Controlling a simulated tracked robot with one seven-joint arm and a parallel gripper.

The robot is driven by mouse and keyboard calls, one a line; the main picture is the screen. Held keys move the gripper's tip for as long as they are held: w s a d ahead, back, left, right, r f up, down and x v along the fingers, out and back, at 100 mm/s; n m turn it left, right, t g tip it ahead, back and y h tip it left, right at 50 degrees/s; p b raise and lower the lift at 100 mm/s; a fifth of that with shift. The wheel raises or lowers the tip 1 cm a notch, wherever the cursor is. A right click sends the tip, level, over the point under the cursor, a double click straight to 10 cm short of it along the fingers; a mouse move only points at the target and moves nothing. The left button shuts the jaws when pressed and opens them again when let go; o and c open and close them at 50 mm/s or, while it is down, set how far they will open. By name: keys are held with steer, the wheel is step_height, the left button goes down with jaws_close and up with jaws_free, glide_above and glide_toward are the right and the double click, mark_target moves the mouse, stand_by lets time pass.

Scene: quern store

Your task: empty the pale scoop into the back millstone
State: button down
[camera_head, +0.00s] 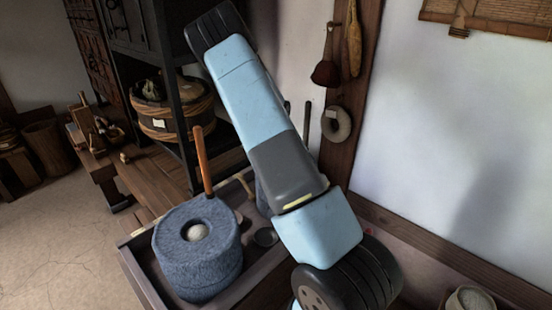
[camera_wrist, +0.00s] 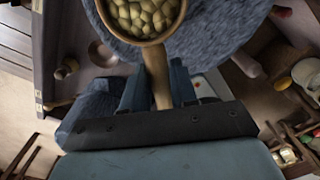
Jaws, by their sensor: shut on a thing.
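My gripper (camera_wrist: 158,88) is shut on the handle of the pale scoop (camera_wrist: 157,58) in the wrist view. The scoop's bowl, cut by the top edge, is full of pale greenish bean-like pieces (camera_wrist: 138,14). A round blue-grey millstone (camera_wrist: 215,42) shows beyond and below the scoop; I cannot tell which millstone it is. In the head view one blue-grey millstone (camera_head: 200,266) stands at lower left, with an upright orange handle (camera_head: 203,160) and a pale round thing (camera_head: 197,232) at its centre. My arm hides the gripper, the scoop and most of what stands behind there.
The millstone stands in a wooden tray (camera_head: 140,282) with a small dark dish (camera_head: 266,237). A roped tub (camera_head: 172,112) sits on a dark shelf behind. A basket (camera_head: 470,300) stands at lower right.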

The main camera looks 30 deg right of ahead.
steer(key=shift+f, duration=3.25)
steer(key=shift+d+f, duration=0.1)
steer(key=shift+f, duration=0.05)
steer(key=shift+r+t+y, duration=0.25)
steer(key=shift+t+y, duration=0.15)
steer(key=shift+y, duration=0.5)
steer(key=shift+f, duration=0.1)
steer(key=shift+f+g+h, duration=0.1)
steer(key=shift+g+h, duration=0.3)
steer(key=shift+h, duration=0.5)
steer(key=shift+r+t+y, duration=0.2)
steer(key=shift+t+y, duration=0.2)
steer(key=shift+y, duration=0.5)
